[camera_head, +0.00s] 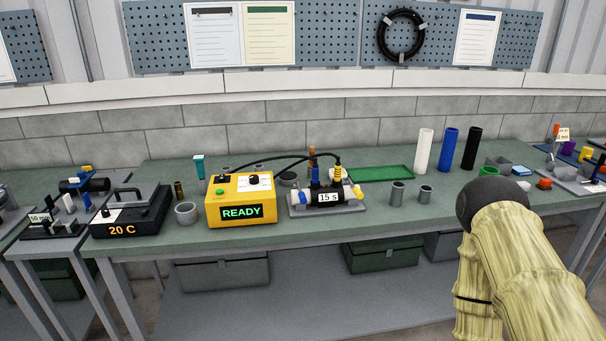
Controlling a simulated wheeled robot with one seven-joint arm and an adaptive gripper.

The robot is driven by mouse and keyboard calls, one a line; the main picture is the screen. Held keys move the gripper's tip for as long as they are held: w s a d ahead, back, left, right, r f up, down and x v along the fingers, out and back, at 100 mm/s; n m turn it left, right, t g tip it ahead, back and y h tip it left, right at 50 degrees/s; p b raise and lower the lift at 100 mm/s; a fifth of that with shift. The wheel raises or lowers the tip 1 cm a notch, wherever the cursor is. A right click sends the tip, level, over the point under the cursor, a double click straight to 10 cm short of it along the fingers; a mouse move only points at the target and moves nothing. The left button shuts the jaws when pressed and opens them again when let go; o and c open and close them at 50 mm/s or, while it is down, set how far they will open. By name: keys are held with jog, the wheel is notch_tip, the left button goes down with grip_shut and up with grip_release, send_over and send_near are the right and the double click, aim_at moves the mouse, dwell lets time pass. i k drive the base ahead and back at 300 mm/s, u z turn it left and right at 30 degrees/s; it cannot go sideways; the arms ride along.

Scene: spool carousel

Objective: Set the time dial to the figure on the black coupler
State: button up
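A yellow control box (240,202) stands on the green bench, its green display reading READY. A small dark knob (256,180) sits on a white label on its top, and I take it for the time dial. Its pointer and scale are too small to read. The black coupler (312,200) lies on a grey plate right of the box, with a white label reading "15 s" on its front. Yellow and blue plugs stand up from it, and black cables run from them to the box. My arm shows at the lower right, but my gripper is not in view.
A black box (125,214) reading 20 C and a grey ring (186,213) stand left of the yellow box. Grey cylinders (397,193), a green tray (381,173) and white, blue and black tubes (448,149) stand to the right. The bench front before the coupler is clear.

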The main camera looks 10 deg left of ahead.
aim_at(254, 179)
jog(key=z, duration=0.15)
jog(key=i, duration=0.7)
jog(key=u, duration=1.45)
